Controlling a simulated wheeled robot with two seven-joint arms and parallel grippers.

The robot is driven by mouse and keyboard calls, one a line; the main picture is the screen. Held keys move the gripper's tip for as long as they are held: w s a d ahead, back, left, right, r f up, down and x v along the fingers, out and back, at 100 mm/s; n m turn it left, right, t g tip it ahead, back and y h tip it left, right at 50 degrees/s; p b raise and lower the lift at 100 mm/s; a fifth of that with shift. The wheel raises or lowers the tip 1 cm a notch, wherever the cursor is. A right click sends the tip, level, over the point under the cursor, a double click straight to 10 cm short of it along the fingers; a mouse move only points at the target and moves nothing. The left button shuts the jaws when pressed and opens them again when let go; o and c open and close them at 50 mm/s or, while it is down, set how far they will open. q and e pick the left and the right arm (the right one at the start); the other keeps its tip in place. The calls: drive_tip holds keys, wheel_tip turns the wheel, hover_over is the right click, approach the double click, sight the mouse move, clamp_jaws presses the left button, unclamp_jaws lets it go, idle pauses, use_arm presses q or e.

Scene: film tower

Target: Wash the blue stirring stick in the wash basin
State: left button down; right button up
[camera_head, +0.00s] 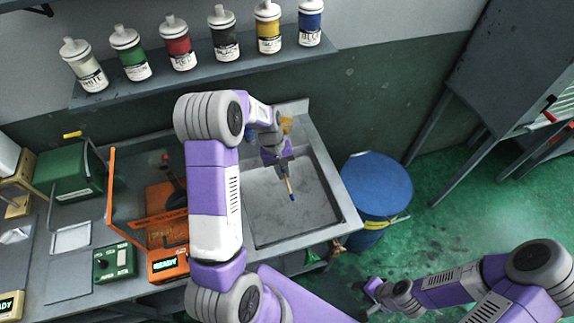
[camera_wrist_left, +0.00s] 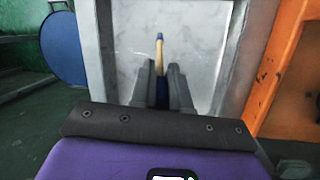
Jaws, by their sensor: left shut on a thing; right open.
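The blue stirring stick (camera_head: 289,187) has a pale wooden shaft and a blue tip. My left gripper (camera_head: 281,165) is shut on the stick and holds it over the grey wash basin (camera_head: 319,205), tip pointing down. In the left wrist view the stick (camera_wrist_left: 159,55) stands out between the fingers of my left gripper (camera_wrist_left: 160,82), with the pale basin (camera_wrist_left: 200,50) behind it. I cannot tell whether the tip touches the basin floor. My right gripper (camera_head: 371,289) is open and empty, low at the right, away from the basin.
An orange machine (camera_head: 168,264) and a green box (camera_head: 70,174) stand on the counter left of the basin. A blue barrel (camera_head: 377,185) stands just right of it. Several labelled bottles line the shelf (camera_head: 200,62) above. Green floor at the right is open.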

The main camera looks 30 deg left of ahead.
use_arm(q)
wheel_tip(320, 180, down, 3)
drive_tip(key=shift+r+b, duration=0.2)
drive_tip(key=shift+b, duration=0.55)
wheel_tip(320, 180, down, 11)
drive_tip(key=b, duration=0.8)
drive_tip(key=shift+w+r, duration=0.1)
drive_tip(key=shift+r, duration=0.05)
idle(1.3)
drive_tip(key=shift+r+p, duration=4.15)
drive_tip(key=shift+r, duration=1.7)
